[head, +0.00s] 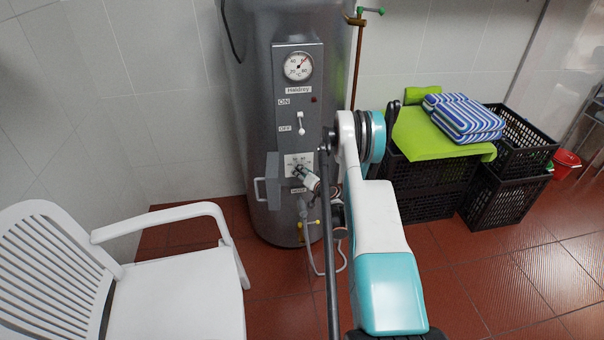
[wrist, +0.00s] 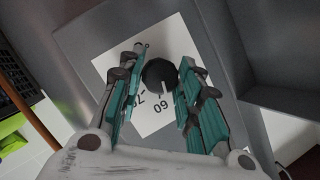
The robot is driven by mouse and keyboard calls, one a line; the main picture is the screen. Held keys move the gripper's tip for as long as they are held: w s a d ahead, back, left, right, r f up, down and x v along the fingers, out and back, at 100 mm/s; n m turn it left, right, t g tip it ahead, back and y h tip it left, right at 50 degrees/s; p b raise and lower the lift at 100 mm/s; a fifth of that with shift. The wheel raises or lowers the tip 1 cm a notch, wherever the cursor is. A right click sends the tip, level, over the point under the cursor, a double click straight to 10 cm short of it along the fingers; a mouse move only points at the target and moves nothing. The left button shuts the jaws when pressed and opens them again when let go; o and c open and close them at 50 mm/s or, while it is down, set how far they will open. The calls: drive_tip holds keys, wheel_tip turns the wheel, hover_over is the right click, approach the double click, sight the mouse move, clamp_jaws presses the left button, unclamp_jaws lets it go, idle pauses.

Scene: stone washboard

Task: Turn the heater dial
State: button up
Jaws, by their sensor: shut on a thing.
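The heater (head: 248,110) is a tall grey cylinder against the tiled wall, with a control panel (head: 285,105) on its front. The heater dial (wrist: 159,74) is a round black knob with a white pointer line, on a white plate (wrist: 108,68) with printed numbers. In the wrist view the pointer line faces down, near the number 60. My gripper (wrist: 161,78) has its teal-padded fingers on both sides of the dial and is shut on it. In the head view my gripper (head: 307,174) reaches the white plate from the right, and the dial is mostly hidden.
A round gauge (head: 298,66) and an ON/OFF switch (head: 301,122) sit above the dial. A small open panel door (head: 267,183) stands left of it. A white chair (head: 175,295) is at lower left. Black crates (head: 505,195) with towels (head: 465,117) stand at right.

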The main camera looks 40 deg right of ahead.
drive_tip(key=shift+m, duration=0.4)
drive_tip(key=shift+t, duration=0.3)
drive_tip(key=o, duration=1)
drive_tip(key=shift+o, duration=0.2)
drive_tip(key=r, duration=0.8)
drive_tip(key=shift+a, duration=0.2)
drive_tip(key=shift+d+r, duration=0.15)
drive_tip(key=shift+r, duration=0.8)
